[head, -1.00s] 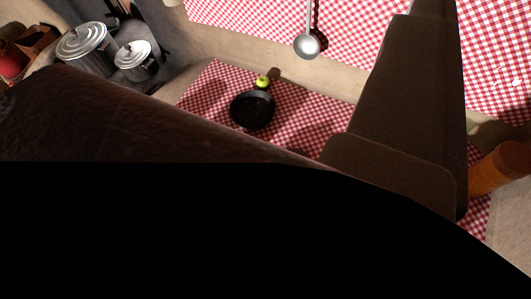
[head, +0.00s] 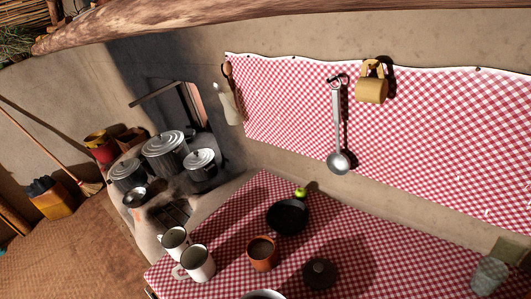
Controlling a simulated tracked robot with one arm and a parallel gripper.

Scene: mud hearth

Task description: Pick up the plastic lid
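My gripper is not in view. On the red checked table cloth, a dark round lid-like disc with a small knob (head: 319,273) lies near the front middle. I cannot tell whether it is plastic. A small pale item (head: 180,271) sits at the left by the white mugs, partly hidden and too small to make out. Nothing else on the table clearly looks like a plastic lid.
The table (head: 225,228) also holds a black pan (head: 287,217), a green fruit (head: 301,192), a brown cup (head: 262,254), white mugs (head: 198,264) and a clear glass (head: 488,276). Metal pots (head: 165,151) stand on the hearth.

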